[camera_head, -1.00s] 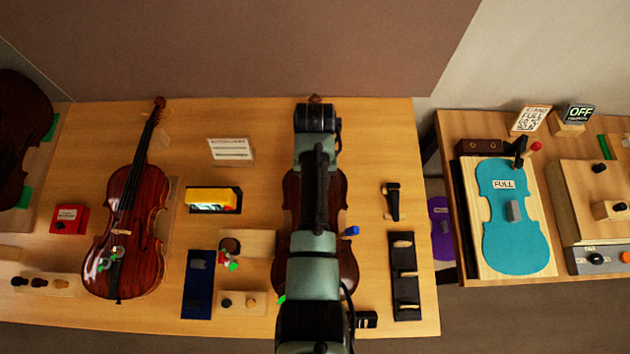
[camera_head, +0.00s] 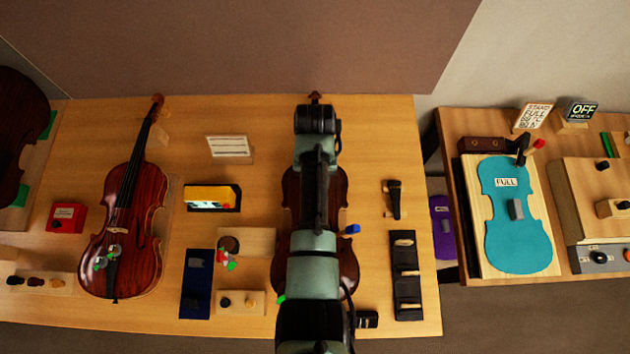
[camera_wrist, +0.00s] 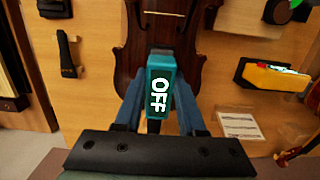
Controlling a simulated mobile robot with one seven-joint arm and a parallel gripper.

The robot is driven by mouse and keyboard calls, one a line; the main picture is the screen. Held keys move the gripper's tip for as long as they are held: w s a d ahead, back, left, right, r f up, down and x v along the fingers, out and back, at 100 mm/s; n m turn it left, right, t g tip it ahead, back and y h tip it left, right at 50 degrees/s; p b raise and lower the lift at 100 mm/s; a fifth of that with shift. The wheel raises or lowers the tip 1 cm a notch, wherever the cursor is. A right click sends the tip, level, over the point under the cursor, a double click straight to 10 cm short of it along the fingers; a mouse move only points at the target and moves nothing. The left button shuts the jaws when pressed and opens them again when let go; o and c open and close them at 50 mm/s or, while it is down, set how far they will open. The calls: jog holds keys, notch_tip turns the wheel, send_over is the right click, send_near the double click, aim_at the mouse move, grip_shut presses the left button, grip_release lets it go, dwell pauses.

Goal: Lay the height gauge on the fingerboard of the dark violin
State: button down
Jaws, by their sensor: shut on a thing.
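My gripper (camera_wrist: 159,105) is shut on the height gauge (camera_wrist: 160,85), a small teal block whose lit face reads OFF. The blue fingers press on its two sides. The dark violin (camera_wrist: 135,40) lies behind the gauge in the wrist view, its body reaching the top edge; the gauge covers part of it. In the head view my arm covers the middle of the dark violin (camera_head: 345,200), and the gripper and gauge are hidden. I cannot tell whether the gauge touches the fingerboard.
A redder violin (camera_head: 112,240) lies to the left. Between them are a yellow-topped device (camera_head: 210,196), a white card (camera_head: 228,148) and a blue mat (camera_head: 196,300). A dark rack (camera_head: 406,275) lies to the right. A teal violin-shaped plate (camera_head: 510,235) is on the other bench.

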jog(key=shift+f+b, duration=1.05)
jog(key=shift+f, duration=0.45)
jog(key=shift+c, duration=2.1)
grip_release()
jog(key=r, duration=0.8)
jog(key=w+r, duration=0.1)
jog(key=r, duration=0.3)
jog(key=shift+w, duration=0.1)
jog(key=shift+w+r+p, duration=0.1)
jog(key=shift+r+p, duration=0.45)
jog(key=shift+p, duration=0.15)
